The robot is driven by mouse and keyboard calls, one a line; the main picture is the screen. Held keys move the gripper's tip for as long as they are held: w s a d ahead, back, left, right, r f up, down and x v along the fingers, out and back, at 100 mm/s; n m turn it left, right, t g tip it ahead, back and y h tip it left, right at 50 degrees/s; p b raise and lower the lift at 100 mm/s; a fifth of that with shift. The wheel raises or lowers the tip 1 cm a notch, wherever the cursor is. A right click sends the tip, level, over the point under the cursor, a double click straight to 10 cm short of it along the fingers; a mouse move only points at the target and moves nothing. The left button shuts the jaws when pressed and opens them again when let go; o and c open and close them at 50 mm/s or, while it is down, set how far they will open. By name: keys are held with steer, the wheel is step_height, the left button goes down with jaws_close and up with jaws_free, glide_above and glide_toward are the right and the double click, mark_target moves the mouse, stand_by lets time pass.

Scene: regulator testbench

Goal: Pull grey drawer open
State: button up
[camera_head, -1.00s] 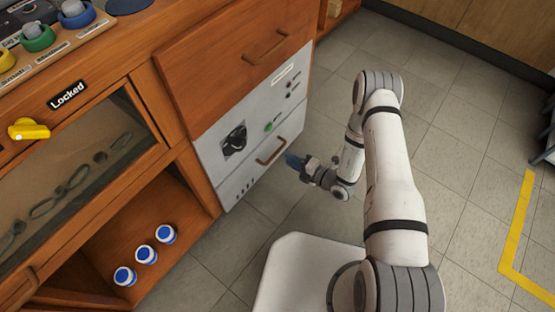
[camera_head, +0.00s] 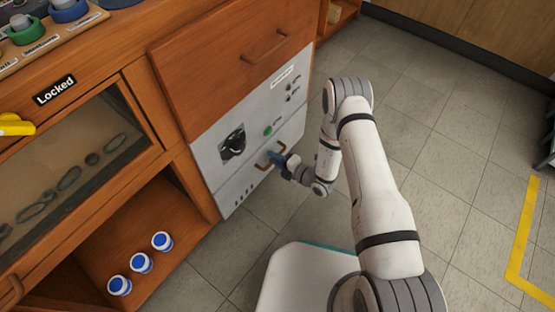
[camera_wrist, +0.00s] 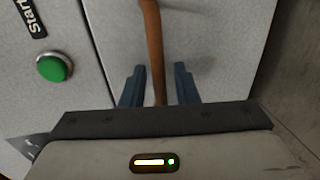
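The grey drawer (camera_head: 240,190) is the lower part of the grey panel at the right end of the wooden bench. It looks closed, flush with the panel above. Its brown bar handle (camera_head: 263,167) also shows in the wrist view (camera_wrist: 153,45), running between my fingers. My gripper (camera_head: 277,158) is at the handle. In the wrist view its two blue fingers (camera_wrist: 160,86) stand apart, one on each side of the handle, with a gap on both sides. The handle's lower end is hidden behind the gripper body.
Above the drawer, the grey panel carries a black rotary knob (camera_head: 233,143) and a green button (camera_head: 268,131), also in the wrist view (camera_wrist: 54,67). A wooden drawer (camera_head: 225,75) is above that. An open shelf with blue-and-white items (camera_head: 141,263) is left.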

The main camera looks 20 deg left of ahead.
jaws_close()
